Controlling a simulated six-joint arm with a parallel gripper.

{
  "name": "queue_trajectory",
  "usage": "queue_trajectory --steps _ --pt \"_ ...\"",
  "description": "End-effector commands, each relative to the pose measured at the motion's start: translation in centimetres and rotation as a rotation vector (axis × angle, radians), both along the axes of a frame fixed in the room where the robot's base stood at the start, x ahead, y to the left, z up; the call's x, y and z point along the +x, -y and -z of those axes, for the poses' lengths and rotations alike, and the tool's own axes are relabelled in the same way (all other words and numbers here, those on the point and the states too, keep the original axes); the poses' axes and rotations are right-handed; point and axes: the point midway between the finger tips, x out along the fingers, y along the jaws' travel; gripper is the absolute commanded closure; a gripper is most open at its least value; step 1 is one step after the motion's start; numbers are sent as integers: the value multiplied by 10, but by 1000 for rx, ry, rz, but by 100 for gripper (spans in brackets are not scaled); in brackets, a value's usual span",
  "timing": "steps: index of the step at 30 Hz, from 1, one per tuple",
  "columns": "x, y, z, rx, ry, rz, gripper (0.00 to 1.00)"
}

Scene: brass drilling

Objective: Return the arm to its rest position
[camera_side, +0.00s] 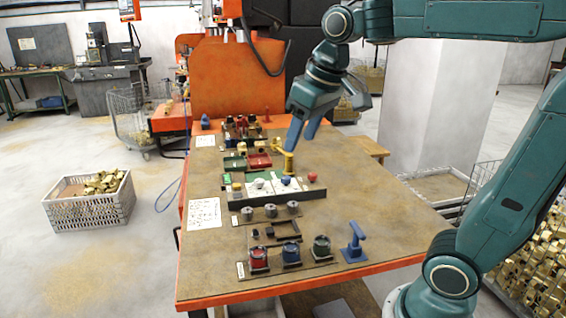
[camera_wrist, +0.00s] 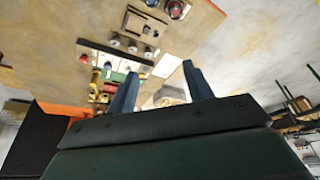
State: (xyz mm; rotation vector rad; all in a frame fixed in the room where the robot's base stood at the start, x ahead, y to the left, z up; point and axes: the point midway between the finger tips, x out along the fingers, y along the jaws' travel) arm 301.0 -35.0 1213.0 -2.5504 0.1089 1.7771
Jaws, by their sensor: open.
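My gripper (camera_side: 302,138) is open and hangs over the back half of the workbench (camera_side: 365,205), its blue fingers pointing down. The wrist view shows both fingers of the gripper (camera_wrist: 159,70) spread apart with nothing between them. A yellow brass-coloured piece (camera_side: 288,162) stands upright on the bench just below the fingertips in the side view. I cannot tell how far the fingers are from it.
A rack with white panels (camera_side: 262,186) and red and blue knobs lies near the fingers. The bench's right side is clear. A crate (camera_side: 90,207) sits on the floor.

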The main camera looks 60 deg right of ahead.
Motion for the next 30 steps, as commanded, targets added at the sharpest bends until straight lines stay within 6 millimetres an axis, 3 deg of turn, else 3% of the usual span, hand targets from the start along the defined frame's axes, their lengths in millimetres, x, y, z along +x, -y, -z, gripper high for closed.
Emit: queue_trajectory --steps 6,15,21,30 --pt "-50 -17 18 1 54 -29 49" --pt "-105 -31 54 6 117 -66 49" --pt "-120 -34 67 9 137 -75 49" --pt "-122 -35 70 9 138 -76 49"
